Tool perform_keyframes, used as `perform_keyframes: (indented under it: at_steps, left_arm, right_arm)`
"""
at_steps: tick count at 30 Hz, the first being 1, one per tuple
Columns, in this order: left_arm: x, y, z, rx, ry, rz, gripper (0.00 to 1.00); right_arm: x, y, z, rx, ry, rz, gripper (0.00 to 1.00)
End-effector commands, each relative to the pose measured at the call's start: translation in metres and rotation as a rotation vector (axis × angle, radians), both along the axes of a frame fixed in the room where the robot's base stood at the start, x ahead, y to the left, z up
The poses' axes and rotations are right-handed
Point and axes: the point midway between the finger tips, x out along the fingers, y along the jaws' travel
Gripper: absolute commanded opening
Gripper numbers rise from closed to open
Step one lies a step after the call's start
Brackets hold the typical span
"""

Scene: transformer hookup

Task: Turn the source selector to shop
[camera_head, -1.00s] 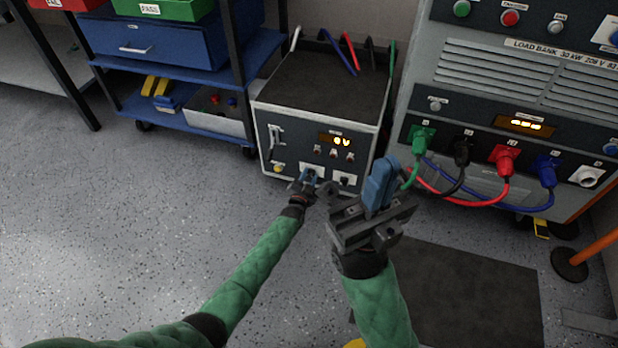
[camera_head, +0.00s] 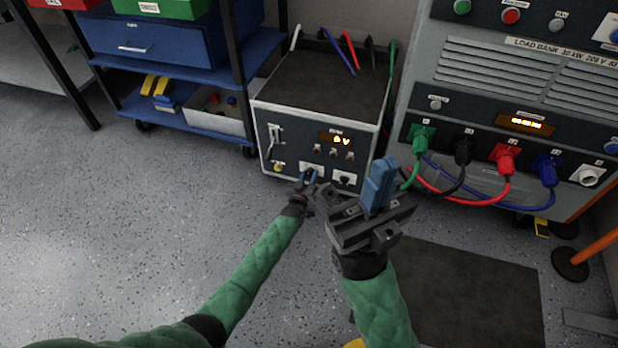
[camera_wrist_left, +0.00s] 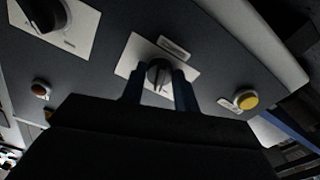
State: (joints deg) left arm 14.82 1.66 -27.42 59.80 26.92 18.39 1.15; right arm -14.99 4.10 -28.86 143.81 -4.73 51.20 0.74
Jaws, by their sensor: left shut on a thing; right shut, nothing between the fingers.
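The transformer unit (camera_head: 265,135) is a grey box with a dark front panel. It carries two dark knobs on white plates low on the panel. My left gripper (camera_head: 309,177) is shut on the left knob, beside the yellow button. In the left wrist view, the blue fingers flank this round dark knob (camera_wrist_left: 158,74), which has a pale line on it. The plate's labels are too small to read. The other knob (camera_head: 344,180) is free and also shows in the left wrist view (camera_wrist_left: 42,12). My right gripper (camera_head: 379,185) is shut and empty, in front of the unit.
The load bank (camera_head: 480,95) with green, black, red and blue plugged cables stands at the right. A blue shelf cart (camera_head: 185,65) stands at the left. A dark mat (camera_head: 470,295) lies on the floor at lower right; the floor at left is clear.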

Motion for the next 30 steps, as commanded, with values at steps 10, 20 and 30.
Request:
perform_keyframes:
  at_steps: [10,20,30]
  left_arm:
    - [-0.0007,-0.0001,-0.0017,-0.241,0.080,-0.001,0.08]
    - [-0.0008,-0.0001,-0.0015,-0.351,0.116,0.000,0.08]
    - [-0.0008,-0.0001,-0.0012,-0.370,0.123,0.000,0.08]
  right_arm:
    - [0.0006,0.0019,-0.0073,-0.013,0.002,-0.004,0.00]
    - [0.0015,0.0028,-0.0094,-0.021,0.003,-0.006,0.00]
    - [0.0013,0.0028,-0.0097,-0.021,0.002,-0.006,0.00]
